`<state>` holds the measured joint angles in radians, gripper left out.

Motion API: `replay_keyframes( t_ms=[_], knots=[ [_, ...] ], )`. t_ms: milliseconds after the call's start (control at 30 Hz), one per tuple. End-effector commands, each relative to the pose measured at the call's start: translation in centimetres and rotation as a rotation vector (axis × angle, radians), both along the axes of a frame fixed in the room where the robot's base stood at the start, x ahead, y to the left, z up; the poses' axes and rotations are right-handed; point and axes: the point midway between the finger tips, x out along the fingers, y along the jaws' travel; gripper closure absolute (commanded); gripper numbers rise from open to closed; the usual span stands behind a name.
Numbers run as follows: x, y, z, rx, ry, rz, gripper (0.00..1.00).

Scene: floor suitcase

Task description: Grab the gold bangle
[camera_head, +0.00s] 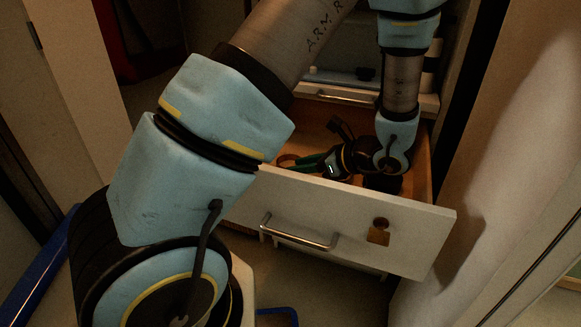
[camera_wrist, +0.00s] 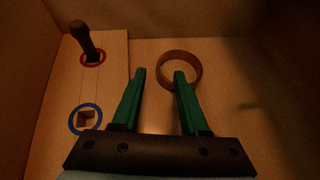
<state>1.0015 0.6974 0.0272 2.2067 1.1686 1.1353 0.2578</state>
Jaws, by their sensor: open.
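The gold bangle (camera_wrist: 199,73) is a dull brown-gold ring on the drawer floor, just ahead of my fingers in the wrist view. The left fingertip is left of the ring. In the head view my gripper (camera_head: 298,163) reaches into the open drawer, and a ring that looks like the bangle (camera_head: 283,157) shows at its fingertips.
The open drawer (camera_head: 350,215) has a white front with a metal handle (camera_head: 300,234). Inside, a pale board (camera_wrist: 100,85) left of my fingers carries a dark upright peg (camera_wrist: 88,42) in a red ring and a blue-ringed square hole (camera_wrist: 86,119). Drawer walls enclose the space.

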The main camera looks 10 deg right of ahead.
Motion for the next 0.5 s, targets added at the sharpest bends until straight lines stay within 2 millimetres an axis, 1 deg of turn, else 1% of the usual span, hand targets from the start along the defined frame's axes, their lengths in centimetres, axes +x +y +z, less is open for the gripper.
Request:
replay_keyframes(
  t_ms=[33,200,500],
  knots=[
    [0.5,0.8,-0.7,0.001,0.001,0.004,0.56],
    [1.6,2.2,-1.6,0.001,-0.001,0.002,0.56],
    [1.9,2.6,-1.7,-0.001,-0.001,0.000,0.56]
  ],
)
